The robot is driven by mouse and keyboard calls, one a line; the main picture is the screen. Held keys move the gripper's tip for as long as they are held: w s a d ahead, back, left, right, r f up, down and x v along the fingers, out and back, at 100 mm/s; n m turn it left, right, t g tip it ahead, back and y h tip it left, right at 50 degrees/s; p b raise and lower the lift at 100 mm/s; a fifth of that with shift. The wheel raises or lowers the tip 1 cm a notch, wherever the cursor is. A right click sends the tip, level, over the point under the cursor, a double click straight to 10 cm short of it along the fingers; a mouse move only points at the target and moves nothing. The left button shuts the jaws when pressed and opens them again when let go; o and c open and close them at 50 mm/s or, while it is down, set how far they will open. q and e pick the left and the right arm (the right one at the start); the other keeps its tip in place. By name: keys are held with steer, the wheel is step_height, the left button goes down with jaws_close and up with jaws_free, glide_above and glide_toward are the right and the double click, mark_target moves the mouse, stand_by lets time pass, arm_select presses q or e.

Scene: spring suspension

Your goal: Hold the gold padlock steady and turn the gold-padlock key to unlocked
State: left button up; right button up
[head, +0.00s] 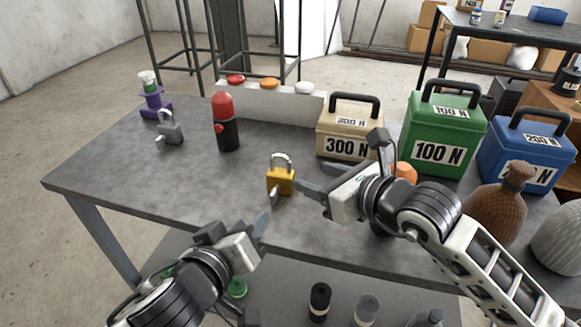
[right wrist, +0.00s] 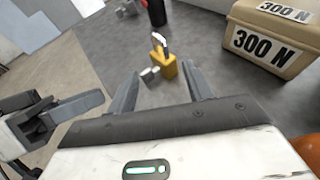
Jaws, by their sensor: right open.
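The gold padlock (head: 287,181) stands upright on the grey table near its front edge, its silver shackle on top. A grey key (head: 274,198) shows at the padlock's lower front. In the right wrist view the padlock (right wrist: 165,67) and key (right wrist: 150,74) lie ahead, between the lines of my right fingers. My right gripper (head: 308,182) is open and empty, just right of the padlock and apart from it. My left gripper (head: 263,223) is low and left of the padlock, near the table's front edge, and apart from the key. Its finger gap is not clear.
A grey padlock (head: 171,132) and a red-black cylinder (head: 227,125) stand further left. The tan 300 N weight (head: 347,135), green weight (head: 444,130) and blue weight (head: 524,150) stand right. A block with coloured buttons (head: 285,105) is behind.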

mark_target(284, 175)
steer(key=x, duration=1)
steer(key=shift+w+a+f, duration=0.1)
steer(key=shift+w+a, duration=0.05)
